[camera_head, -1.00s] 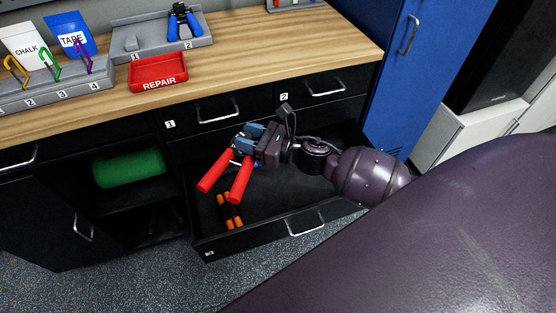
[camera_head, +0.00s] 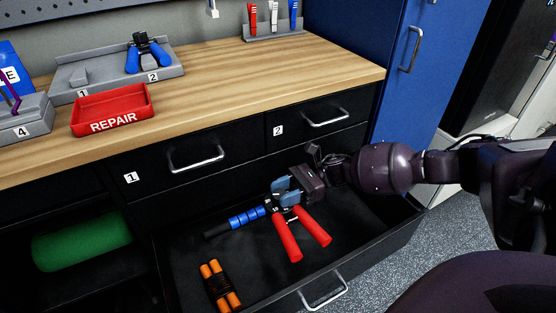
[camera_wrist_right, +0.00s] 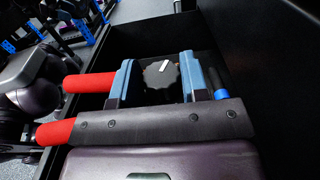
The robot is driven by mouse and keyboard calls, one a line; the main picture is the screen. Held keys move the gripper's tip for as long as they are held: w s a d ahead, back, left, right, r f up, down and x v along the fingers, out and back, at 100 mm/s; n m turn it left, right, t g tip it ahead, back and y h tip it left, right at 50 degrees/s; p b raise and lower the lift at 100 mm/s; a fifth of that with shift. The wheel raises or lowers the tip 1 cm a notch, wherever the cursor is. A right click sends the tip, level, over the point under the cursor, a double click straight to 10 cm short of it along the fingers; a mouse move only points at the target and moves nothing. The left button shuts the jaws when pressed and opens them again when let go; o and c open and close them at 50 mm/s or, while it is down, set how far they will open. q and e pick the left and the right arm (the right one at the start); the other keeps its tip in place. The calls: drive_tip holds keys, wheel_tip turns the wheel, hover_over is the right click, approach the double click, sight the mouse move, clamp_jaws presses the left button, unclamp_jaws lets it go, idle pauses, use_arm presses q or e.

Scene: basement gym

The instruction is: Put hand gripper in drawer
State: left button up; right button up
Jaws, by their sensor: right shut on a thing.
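The hand gripper (camera_head: 287,237), with two red handles and a dark head, is inside the open lower drawer (camera_head: 258,293). My right gripper (camera_head: 281,192) is shut on its dark head, with the red handles pointing toward the drawer front. In the right wrist view, the blue fingers of my right gripper (camera_wrist_right: 160,78) stand on both sides of a black knob with a white mark, and the red handles of the hand gripper (camera_wrist_right: 55,132) stick out left. I cannot tell whether it touches the drawer floor. My left gripper is not in view.
A blue-and-black rod (camera_head: 247,218) and an orange-and-black object (camera_head: 220,284) lie in the drawer. Closed drawers 1 (camera_head: 195,160) and 2 (camera_head: 325,118) sit above it. The worktop holds a red REPAIR tray (camera_head: 112,108) and blue-handled pliers on a grey stand. A blue locker (camera_head: 398,75) stands right.

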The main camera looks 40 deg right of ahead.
wheel_tip(320, 180, down, 14)
drive_tip(key=b, duration=0.5)
drive_tip(key=shift+f, duration=0.15)
wheel_tip(320, 180, down, 4)
drive_tip(key=shift+f+b, duration=0.2)
drive_tip(key=shift+b, duration=0.7)
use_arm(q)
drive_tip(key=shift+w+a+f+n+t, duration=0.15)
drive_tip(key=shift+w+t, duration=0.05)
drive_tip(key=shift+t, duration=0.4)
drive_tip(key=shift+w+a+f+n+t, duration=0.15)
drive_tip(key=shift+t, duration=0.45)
use_arm(e)
drive_tip(key=shift+r, duration=0.15)
drive_tip(key=o, duration=1)
drive_tip(key=shift+o, duration=0.2)
